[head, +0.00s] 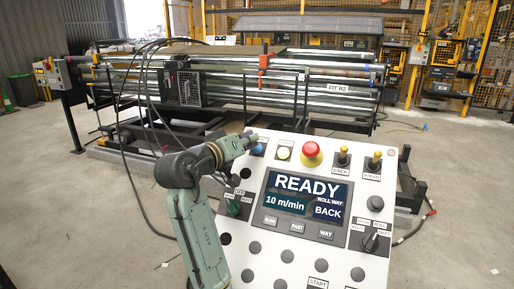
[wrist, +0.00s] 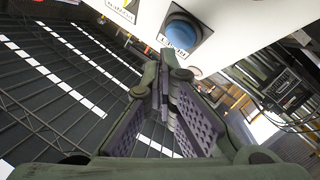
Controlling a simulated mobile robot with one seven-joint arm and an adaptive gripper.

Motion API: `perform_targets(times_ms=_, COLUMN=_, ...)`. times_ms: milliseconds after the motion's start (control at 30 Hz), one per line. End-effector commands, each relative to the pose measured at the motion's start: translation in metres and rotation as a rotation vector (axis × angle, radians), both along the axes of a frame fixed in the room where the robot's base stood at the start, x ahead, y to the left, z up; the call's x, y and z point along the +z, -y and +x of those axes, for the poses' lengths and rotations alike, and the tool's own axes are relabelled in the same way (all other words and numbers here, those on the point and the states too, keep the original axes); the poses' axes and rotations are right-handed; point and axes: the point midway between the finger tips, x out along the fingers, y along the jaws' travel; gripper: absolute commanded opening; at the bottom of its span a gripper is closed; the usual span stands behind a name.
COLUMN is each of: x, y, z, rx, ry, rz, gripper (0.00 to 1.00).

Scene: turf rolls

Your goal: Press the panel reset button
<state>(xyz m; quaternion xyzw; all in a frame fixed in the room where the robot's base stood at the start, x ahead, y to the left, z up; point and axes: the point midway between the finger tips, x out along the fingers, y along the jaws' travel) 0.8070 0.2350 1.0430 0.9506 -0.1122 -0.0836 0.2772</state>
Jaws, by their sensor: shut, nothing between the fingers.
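The white control panel (head: 232,262) stands in front of me with a screen reading READY. A blue button (head: 258,149) sits at its upper left; its label is too small to read in the head view. In the wrist view the blue button (wrist: 184,31) in its dark square frame shows large, with its label turned and hard to read. My gripper (head: 250,139) is shut and empty just above and left of the blue button. In the wrist view my gripper's closed fingertips (wrist: 164,62) lie just below the button's label; I cannot tell whether they touch the panel.
A pale yellow button (head: 284,153), a red mushroom button (head: 312,152) and two toggle levers (head: 343,155) (head: 375,160) stand along the panel's top row. A green knob (head: 234,209) sits beside my forearm. The roller machine (head: 225,85) stands behind, with cables hanging at left.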

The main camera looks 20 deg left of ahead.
Motion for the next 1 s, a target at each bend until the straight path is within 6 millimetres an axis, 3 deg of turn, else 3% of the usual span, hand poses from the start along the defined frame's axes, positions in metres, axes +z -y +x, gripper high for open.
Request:
perform_targets(times_ms=500, x=0.038, y=-0.001, z=-0.029, rx=0.001, ry=0.001, rz=0.000, gripper=0.00)
perform_targets(times_ms=1000, x=0.038, y=-0.001, z=-0.031, rx=0.000, ry=0.000, rz=0.000, gripper=0.00)
